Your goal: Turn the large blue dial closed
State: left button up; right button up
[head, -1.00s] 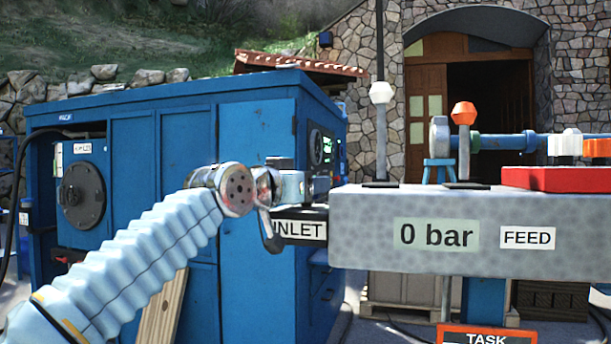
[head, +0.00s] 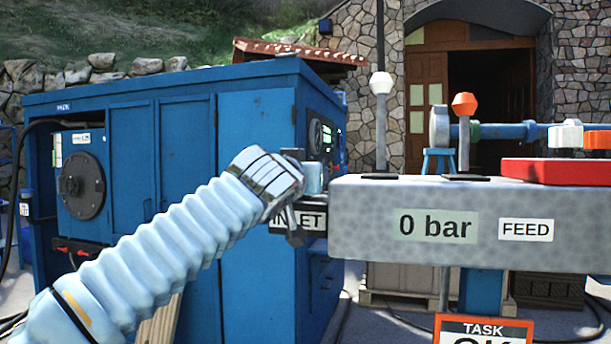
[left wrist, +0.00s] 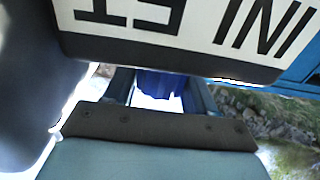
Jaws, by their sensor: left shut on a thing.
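My left gripper (head: 290,200) is at the left end of a grey block (head: 420,205), beside the INLET label (head: 283,222). In the head view my wrist hides most of what it holds. In the left wrist view the gripper (left wrist: 160,92) is shut on a dark blue part (left wrist: 158,84), which I take to be the large blue dial; only a small piece of it shows. The INLET label (left wrist: 170,25) appears upside down just above the fingers. The block's display (head: 437,227) reads 0 bar. My right gripper is out of view.
A large blue cabinet (head: 250,130) stands behind my left arm. A white-knobbed lever (head: 381,84) and an orange-knobbed lever (head: 464,104) rise from the block. A red plate (head: 560,171) lies at its right. A TASK sign (head: 484,330) is below.

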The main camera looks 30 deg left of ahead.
pick_arm(q)
jog(key=shift+f, duration=0.1)
jog(key=o, duration=0.9)
jog(key=shift+o, duration=0.2)
jog(key=shift+s, duration=0.15)
jog(key=b+v, duration=0.3)
jog(key=v, duration=1)
jog(key=shift+s+d, duration=0.2)
jog(key=shift+s, duration=0.05)
